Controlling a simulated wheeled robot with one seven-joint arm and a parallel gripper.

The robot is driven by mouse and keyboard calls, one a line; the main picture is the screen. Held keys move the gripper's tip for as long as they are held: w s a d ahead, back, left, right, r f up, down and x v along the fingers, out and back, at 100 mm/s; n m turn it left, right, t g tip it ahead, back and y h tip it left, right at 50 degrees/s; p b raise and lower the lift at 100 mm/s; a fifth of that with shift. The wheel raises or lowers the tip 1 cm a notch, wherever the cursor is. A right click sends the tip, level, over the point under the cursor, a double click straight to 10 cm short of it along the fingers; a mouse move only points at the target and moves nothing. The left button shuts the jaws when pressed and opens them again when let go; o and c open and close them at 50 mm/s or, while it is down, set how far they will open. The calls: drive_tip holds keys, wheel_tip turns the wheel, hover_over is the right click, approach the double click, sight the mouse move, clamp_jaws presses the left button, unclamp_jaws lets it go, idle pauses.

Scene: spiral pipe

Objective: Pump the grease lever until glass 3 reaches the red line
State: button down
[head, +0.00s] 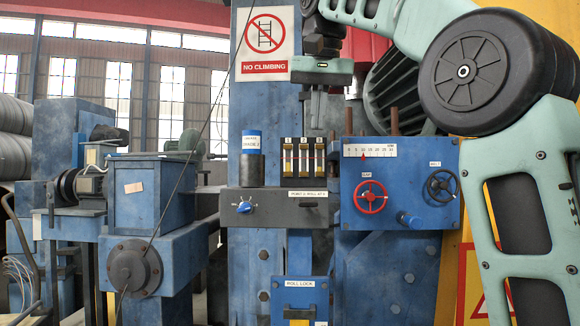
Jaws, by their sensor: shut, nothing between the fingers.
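Three sight glasses stand side by side in a dark block on a grey shelf box, with small number tags on top. A short dark bar (309,205) on the box front, under a small white label, may be the grease lever; I cannot tell for sure. A blue selector knob (244,207) is left of it on the same front.
A blue-labelled grease can (252,145) stands left of the glasses. A blue panel at right carries a scale (370,151), a red handwheel (371,197) and a black handwheel (441,187). A roll lock box (300,297) is below. A no climbing sign (264,42) hangs behind.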

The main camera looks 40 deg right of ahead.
sight(310, 201)
idle(0.4)
drive_tip(key=x, duration=0.9)
drive_tip(key=a+x, duration=0.1)
drive_tip(key=x, duration=0.3)
drive_tip(key=shift+s+f, duration=0.15)
drive_tip(key=shift+f, duration=0.25)
drive_tip(key=shift+f, duration=0.1)
